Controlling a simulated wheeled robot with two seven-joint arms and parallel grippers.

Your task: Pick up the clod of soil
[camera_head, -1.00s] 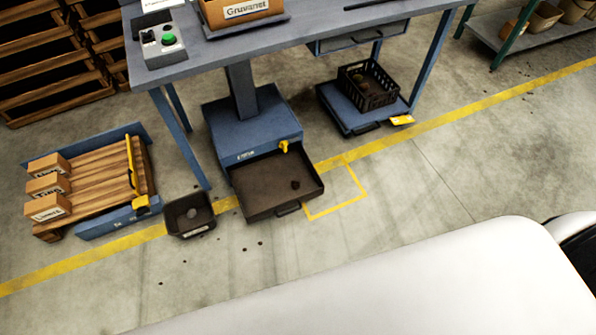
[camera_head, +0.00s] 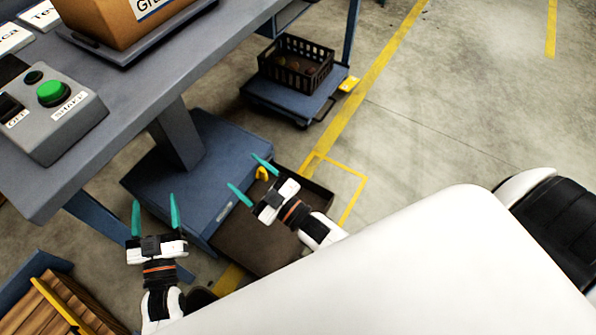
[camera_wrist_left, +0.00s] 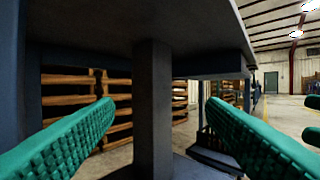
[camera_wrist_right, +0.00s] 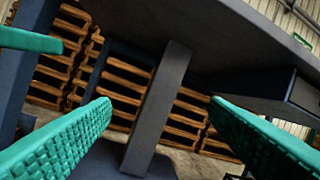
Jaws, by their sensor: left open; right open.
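The clod of soil is not visible now; my right arm covers part of the brown open drawer (camera_head: 232,238) below the blue pedestal. My right gripper (camera_head: 243,171) is open and empty in the head view, above the pedestal and drawer area. My left gripper (camera_head: 155,208) is open and empty to its left, near the table's front edge.
The table (camera_head: 130,105) with a green-button box (camera_head: 60,125) overhangs at left. Its grey post (camera_head: 178,135) stands on the blue pedestal (camera_head: 180,180). A black crate (camera_head: 295,65) sits on a blue platform behind. A wooden pallet (camera_head: 45,315) is at lower left. Floor at right is clear.

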